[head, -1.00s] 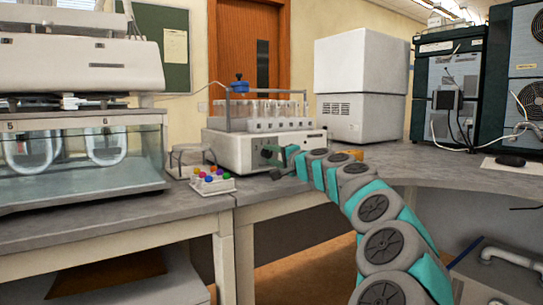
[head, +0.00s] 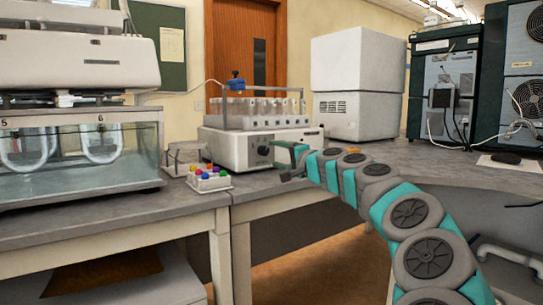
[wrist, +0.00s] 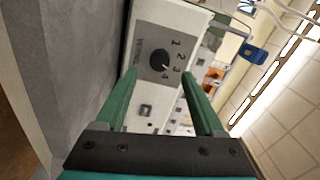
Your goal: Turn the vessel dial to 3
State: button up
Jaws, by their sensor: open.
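The vessel dial is a round black knob (wrist: 160,60) on a grey plate on the front of a white machine. Numbers 1 to 4 curve around it in the wrist view. I cannot surely tell which number its mark points at. In the head view the dial (head: 264,150) shows just left of my gripper. My gripper (wrist: 164,88) is open, with its two green fingers spread either side of the dial's line and nothing between them. It is apart from the knob, in front of the panel. It also shows in the head view (head: 290,163).
The white machine (head: 228,150) carries a rack of glass vessels and stands on the grey bench. A small tray of coloured caps (head: 209,182) lies to its left, beside a water bath (head: 85,160). A white box unit (head: 358,90) stands behind right. The right bench is mostly clear.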

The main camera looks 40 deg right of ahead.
jog(key=shift+s, duration=1.4)
